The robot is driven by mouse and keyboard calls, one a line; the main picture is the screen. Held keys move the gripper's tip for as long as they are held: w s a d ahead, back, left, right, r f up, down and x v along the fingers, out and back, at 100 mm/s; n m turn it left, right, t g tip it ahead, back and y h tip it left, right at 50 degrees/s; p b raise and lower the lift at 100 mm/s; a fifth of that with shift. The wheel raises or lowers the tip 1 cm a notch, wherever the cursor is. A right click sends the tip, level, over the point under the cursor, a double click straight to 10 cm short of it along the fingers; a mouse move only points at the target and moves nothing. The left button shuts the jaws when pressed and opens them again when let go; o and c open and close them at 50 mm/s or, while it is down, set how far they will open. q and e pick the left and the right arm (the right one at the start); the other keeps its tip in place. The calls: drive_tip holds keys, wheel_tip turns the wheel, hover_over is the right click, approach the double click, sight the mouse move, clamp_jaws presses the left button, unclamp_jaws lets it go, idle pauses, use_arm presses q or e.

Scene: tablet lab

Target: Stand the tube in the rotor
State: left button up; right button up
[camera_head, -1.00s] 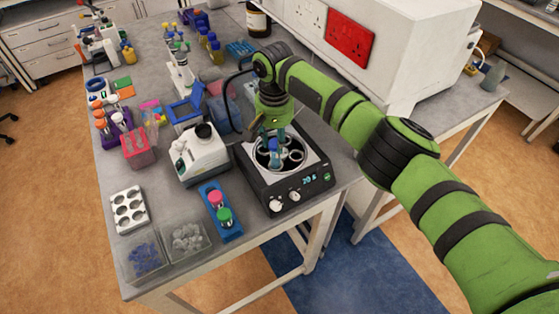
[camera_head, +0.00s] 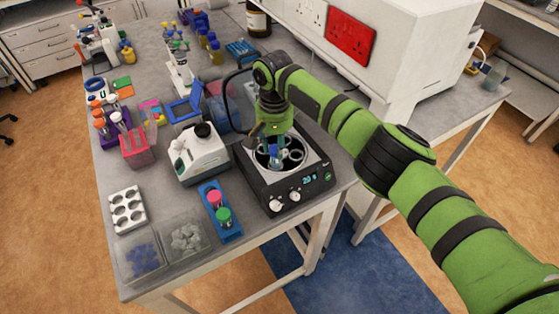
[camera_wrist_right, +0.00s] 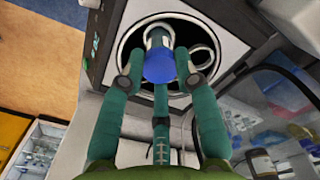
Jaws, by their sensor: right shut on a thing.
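The centrifuge (camera_head: 290,190) is a black box near the bench's front right edge. Its round well is open and holds the rotor, with pale ring-shaped holders (camera_head: 296,155). My right gripper (camera_head: 275,146) is shut on a tube (camera_head: 274,156) with a blue cap and holds it over the left part of the rotor. In the right wrist view the blue cap (camera_wrist_right: 158,66) sits between the green fingers, with a rotor ring (camera_wrist_right: 202,57) empty to its right. The tube's lower end is hidden, so I cannot tell how deep it sits. My left gripper is not in view.
The raised clear lid (camera_head: 238,98) stands close behind my gripper. A white instrument (camera_head: 200,155) stands left of the centrifuge. A blue rack (camera_head: 219,211) with pink-capped and green-capped tubes is in front. A white cabinet (camera_head: 400,45) stands behind the arm.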

drive_tip(key=shift+f, duration=0.15)
drive_tip(key=shift+f+b, duration=0.75)
drive_tip(key=shift+f, duration=0.4)
drive_tip(key=o, duration=1.1)
drive_tip(key=shift+c, duration=0.2)
wheel_tip(320, 180, up, 12)
